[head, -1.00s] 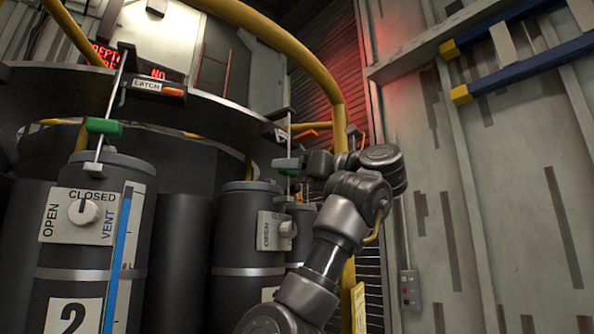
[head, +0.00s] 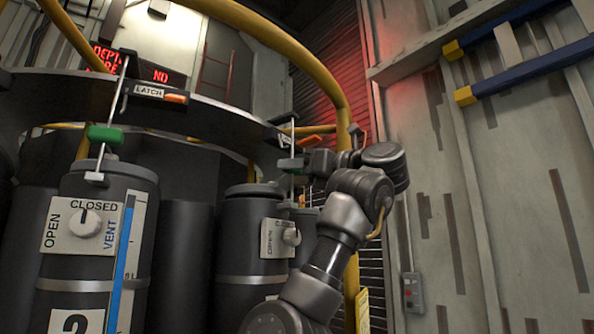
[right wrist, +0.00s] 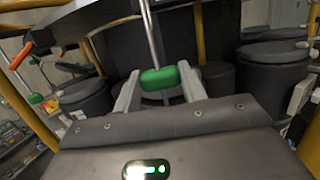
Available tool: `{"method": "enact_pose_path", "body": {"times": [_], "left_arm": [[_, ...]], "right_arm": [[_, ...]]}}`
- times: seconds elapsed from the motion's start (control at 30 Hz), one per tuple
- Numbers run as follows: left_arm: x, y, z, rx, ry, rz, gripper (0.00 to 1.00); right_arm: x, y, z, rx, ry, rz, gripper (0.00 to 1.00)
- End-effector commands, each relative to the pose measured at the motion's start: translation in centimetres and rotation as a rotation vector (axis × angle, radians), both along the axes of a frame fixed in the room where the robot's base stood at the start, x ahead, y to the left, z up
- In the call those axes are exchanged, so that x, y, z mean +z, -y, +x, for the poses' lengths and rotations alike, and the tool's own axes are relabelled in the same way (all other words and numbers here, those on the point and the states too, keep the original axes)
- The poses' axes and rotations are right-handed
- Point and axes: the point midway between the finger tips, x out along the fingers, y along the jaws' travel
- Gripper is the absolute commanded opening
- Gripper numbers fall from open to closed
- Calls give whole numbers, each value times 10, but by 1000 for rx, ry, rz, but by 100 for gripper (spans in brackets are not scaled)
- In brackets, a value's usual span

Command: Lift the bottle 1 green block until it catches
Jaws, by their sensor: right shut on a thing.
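My right gripper (head: 302,163) is shut on a green block (right wrist: 160,78), with a pale finger on each side of it in the right wrist view. The block sits on a thin upright rod. My left gripper is not in view.
Bottle 2 (head: 98,257) stands at the left with its own green block (head: 105,134) on a rod. A latch with an orange tip (head: 174,98) is on the dark curved rim (head: 225,115) above. A yellow rail (head: 345,110) and a grey wall (head: 500,200) are near my right arm.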

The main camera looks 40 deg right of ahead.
Motion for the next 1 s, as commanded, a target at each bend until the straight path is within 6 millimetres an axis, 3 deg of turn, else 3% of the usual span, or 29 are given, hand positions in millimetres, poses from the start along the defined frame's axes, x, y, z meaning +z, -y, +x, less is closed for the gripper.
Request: {"method": "enact_pose_path", "body": {"times": [1.0], "left_arm": [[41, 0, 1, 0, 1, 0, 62]], "right_arm": [[55, 1, -2, -4, 6, 1, 10]]}}
